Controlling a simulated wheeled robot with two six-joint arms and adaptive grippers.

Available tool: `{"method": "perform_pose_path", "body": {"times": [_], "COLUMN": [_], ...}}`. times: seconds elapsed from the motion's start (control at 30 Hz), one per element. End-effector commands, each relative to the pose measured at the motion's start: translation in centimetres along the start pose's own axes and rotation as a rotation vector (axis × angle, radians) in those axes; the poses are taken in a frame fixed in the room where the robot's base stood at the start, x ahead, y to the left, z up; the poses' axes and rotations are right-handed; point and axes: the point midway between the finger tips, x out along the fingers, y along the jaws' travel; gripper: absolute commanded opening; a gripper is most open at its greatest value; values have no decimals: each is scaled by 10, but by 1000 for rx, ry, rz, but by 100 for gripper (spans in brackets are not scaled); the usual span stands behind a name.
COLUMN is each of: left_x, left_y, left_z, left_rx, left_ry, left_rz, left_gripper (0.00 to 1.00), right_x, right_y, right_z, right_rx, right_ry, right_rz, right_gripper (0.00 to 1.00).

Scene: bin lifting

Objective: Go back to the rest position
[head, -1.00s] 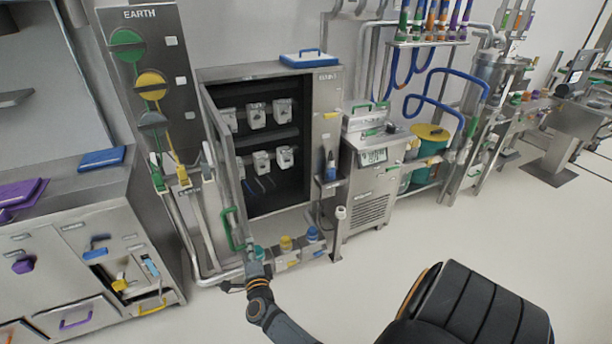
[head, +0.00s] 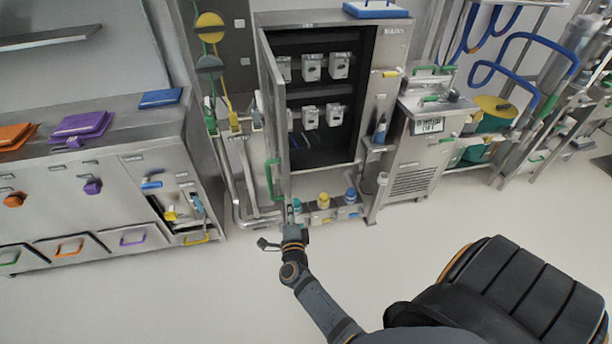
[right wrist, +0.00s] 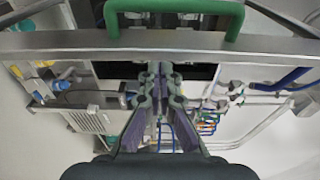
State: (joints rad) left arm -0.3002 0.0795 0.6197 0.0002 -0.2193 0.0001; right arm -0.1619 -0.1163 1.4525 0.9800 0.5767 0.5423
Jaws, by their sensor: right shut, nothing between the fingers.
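My right gripper (head: 290,212) is shut and empty. In the head view it is just below the green handle (head: 273,179) of the open cabinet door (head: 270,110). In the right wrist view the closed fingertips (right wrist: 160,72) point at the door edge (right wrist: 60,42), with the green handle (right wrist: 175,38) beyond it. The fingers appear apart from the handle. My left gripper is not in view.
The cabinet (head: 385,75) stands open with several grey devices on its shelves. A steel drawer counter (head: 100,165) is at left, a steel unit with a vent grille (head: 412,180) at right. The pale floor (head: 230,285) in front is clear.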

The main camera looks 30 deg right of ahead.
Motion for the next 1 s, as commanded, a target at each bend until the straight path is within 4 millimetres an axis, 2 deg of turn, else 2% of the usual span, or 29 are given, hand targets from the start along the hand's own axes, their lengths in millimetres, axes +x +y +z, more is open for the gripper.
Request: {"method": "perform_pose_path", "body": {"times": [0.1,0.2,0.57,0.63,0.67,0.77,0.87,0.9,1.0], "left_x": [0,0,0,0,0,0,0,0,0], "left_y": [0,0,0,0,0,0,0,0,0], "left_z": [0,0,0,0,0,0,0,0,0], "left_rx": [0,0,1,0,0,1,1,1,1], "left_ry": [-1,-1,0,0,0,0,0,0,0], "left_rz": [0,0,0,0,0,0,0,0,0], "left_gripper": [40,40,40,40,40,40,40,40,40], "right_x": [-22,-31,-35,-37,-39,-53,-83,-98,-140], "right_y": [1,1,2,10,18,65,134,163,228], "right_z": [0,-1,-1,1,4,13,18,16,1], "right_rx": [-1,-1,-4,-34,-65,-243,-499,-600,-832], "right_ry": [1,0,-1,-19,-38,-148,-317,-388,-564], "right_rz": [4,3,6,19,32,107,215,260,368], "right_gripper": [0,0,0,0,0,0,0,0,0]}}
